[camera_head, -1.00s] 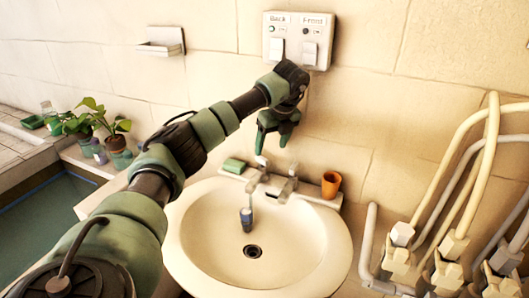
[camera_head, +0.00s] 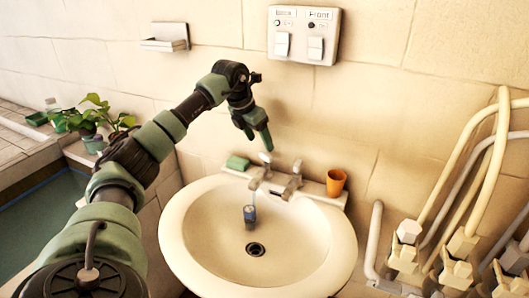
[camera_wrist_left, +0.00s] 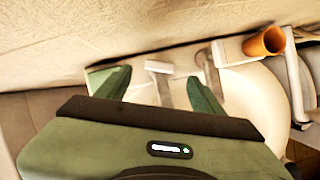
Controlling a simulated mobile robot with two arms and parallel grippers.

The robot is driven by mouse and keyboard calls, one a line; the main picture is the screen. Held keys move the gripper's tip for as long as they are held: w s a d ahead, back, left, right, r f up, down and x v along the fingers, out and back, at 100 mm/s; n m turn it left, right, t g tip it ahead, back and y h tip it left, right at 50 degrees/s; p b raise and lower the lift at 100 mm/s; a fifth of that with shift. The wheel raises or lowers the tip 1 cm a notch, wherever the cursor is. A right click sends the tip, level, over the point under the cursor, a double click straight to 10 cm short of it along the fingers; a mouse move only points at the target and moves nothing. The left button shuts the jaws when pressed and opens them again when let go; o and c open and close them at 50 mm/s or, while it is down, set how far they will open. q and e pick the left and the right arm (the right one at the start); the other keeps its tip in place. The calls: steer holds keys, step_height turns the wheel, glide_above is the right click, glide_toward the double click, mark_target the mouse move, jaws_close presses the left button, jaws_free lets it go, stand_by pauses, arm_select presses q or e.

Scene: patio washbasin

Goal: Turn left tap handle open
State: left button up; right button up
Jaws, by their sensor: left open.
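The left tap (camera_head: 259,176) stands at the back of the white washbasin, its handle (camera_head: 265,158) sticking up. The right tap (camera_head: 292,182) stands beside it. My left gripper (camera_head: 257,142) points down just above the left tap handle, open and empty. In the left wrist view the left tap (camera_wrist_left: 160,70) appears between the two green fingers (camera_wrist_left: 160,92), with no clear contact. The right tap (camera_wrist_left: 208,62) lies outside the right finger there. My right gripper is not in view.
A green soap (camera_head: 238,163) lies left of the taps and an orange cup (camera_head: 336,182) stands right of them. A small blue-capped item (camera_head: 249,214) is in the basin (camera_head: 200,235). A switch box (camera_head: 304,35) hangs above; pipes (camera_head: 470,200) are at the right.

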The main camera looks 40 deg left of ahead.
mark_target(266, 154)
arm_select(q)
steer(key=p+x, duration=0.1)
steer(key=x, duration=0.5)
steer(key=shift+f, duration=0.2)
steer(key=shift+c, duration=0.4)
steer(key=c, duration=1.3)
steer(key=shift+r+n+y+p, duration=0.15)
steer(key=shift+n+y+p, duration=0.4)
steer(key=shift+n, duration=0.45)
steer(key=shift+w+n+y, duration=0.1)
steer(key=shift+n+y, duration=0.25)
steer(key=shift+n, duration=0.95)
steer(key=o, duration=1.4)
steer(key=shift+d, duration=0.1)
